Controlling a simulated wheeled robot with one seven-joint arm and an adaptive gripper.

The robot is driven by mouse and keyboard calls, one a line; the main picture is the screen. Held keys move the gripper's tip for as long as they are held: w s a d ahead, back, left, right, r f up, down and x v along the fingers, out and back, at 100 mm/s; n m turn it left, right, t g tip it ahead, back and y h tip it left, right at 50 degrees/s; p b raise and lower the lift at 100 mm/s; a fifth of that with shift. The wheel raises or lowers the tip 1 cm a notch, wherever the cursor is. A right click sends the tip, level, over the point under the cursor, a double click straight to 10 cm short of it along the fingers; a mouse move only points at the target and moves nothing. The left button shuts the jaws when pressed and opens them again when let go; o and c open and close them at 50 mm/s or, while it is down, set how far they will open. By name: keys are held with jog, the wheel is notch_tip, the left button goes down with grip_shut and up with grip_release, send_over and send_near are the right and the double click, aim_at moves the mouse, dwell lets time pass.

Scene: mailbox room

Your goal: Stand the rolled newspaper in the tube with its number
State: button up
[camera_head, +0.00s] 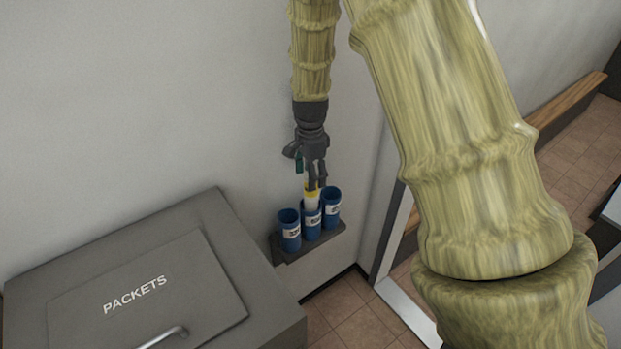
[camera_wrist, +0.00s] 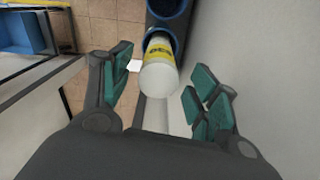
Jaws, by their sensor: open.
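The rolled newspaper (camera_head: 311,190) is white with a yellow band. It stands roughly upright, its lower end inside the middle blue tube (camera_head: 312,226); the wrist view also shows the newspaper (camera_wrist: 158,75) end-on at the tube's mouth. Its band has dark figures too small to read surely. A left blue tube (camera_head: 289,230) and a right blue tube (camera_head: 331,208) flank the middle one; their white labels are hard to read. My gripper (camera_head: 316,183) points down just above the newspaper. In the wrist view its green-padded fingers are open, apart from the newspaper on both sides.
The tubes stand on a small dark shelf (camera_head: 318,244) against the pale wall. A grey PACKETS box (camera_head: 225,235) is at the lower left, close to the shelf. A metal-framed opening and a wooden bench (camera_head: 570,105) are to the right.

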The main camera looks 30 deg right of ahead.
notch_tip(320, 180, up, 10)
dwell(0.4)
dwell(0.6)
